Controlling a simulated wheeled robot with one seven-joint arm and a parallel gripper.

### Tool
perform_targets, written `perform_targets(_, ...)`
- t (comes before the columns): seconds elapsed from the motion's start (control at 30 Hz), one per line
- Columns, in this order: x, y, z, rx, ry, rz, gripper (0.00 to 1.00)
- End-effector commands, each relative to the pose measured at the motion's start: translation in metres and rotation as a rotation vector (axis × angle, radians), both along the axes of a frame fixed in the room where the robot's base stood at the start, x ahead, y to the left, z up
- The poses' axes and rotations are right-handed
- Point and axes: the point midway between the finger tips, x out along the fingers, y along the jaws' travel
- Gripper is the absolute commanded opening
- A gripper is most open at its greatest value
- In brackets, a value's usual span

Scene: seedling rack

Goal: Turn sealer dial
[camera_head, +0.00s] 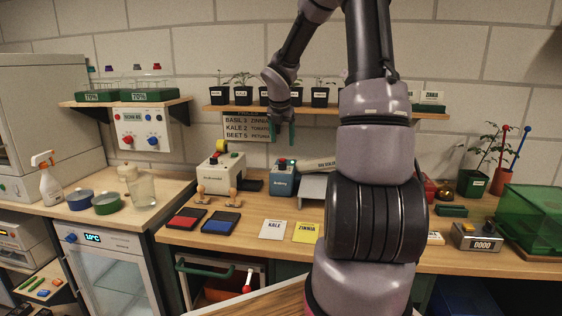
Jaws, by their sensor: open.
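My gripper (282,133) points down, with its two fingers apart and nothing visible between them. In the picture it lies just above a small blue-grey machine (283,181), which has a dark block and a red part on top. To its left is a cream machine (221,174) with a red part and a yellow roll at its top. Both front labels are too small to read surely, so I cannot tell which one is the sealer. A dial is not clearly distinguishable on either. The depth gap between my fingers and the machines is unclear.
A shelf (225,108) with potted seedlings runs behind my gripper. A wall box (143,131) with red and blue knobs hangs at left. Two wooden-handled stamps, ink pads (221,223) and seed packets (306,232) lie on the bench. My arm hides the bench's middle right.

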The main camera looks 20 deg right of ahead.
Motion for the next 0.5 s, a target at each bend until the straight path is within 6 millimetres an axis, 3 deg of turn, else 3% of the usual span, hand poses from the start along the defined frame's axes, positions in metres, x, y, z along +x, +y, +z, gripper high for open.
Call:
perform_targets(0.03, 0.010, -0.007, -0.016, -0.018, 0.024, 0.095, 0.72)
perform_targets(0.2, 0.031, -0.019, -0.041, -0.075, 0.058, 0.323, 0.72)
perform_targets(0.5, 0.045, -0.024, -0.072, -0.089, 0.067, 0.383, 0.72)
